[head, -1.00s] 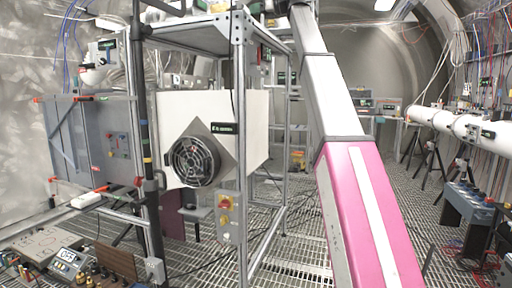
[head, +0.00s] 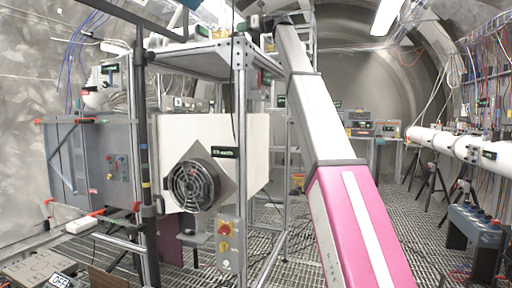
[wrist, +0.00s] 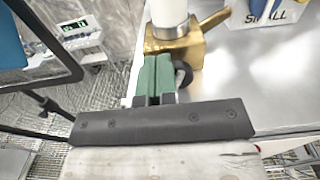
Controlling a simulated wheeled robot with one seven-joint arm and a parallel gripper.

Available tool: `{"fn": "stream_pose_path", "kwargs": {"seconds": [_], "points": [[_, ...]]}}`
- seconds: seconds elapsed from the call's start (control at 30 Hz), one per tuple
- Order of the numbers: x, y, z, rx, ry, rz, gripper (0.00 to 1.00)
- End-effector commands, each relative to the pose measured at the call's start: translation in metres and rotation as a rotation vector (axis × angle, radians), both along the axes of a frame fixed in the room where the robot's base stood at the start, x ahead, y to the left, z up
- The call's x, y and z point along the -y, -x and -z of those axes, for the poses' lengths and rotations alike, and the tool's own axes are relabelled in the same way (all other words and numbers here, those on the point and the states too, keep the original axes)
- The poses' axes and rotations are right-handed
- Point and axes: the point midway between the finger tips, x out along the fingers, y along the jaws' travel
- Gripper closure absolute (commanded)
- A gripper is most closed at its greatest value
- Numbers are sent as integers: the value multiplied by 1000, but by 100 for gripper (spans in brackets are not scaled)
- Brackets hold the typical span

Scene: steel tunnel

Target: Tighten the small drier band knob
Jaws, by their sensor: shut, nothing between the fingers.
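In the wrist view my gripper (wrist: 153,78) has green fingers, pressed together with nothing between them. Just beyond and right of the fingertips is a brass block (wrist: 188,48) with a white cylinder (wrist: 168,14) standing in it and a brass lever at its upper right. A dark round knob (wrist: 184,74) sits at the near side of the block, immediately right of the fingers and partly hidden by them. I cannot tell whether they touch. A white label reading "SMALL" (wrist: 275,16) is at the upper right. In the head view the gripper is not clearly visible.
A metal shelf surface (wrist: 255,80) extends right of the block. A framed rack with a fan (head: 193,186) and a switch box (head: 228,243) stands left of my arm in the head view.

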Motion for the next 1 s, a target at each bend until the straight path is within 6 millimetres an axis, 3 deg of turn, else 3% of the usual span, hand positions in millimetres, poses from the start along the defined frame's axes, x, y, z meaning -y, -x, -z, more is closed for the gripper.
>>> {"fn": "stream_pose_path", "kwargs": {"seconds": [0.2, 1.0], "points": [[-11, -5, 0, 0, -1, 0, 100], [-15, -10, 1, 0, -3, -2, 100]]}}
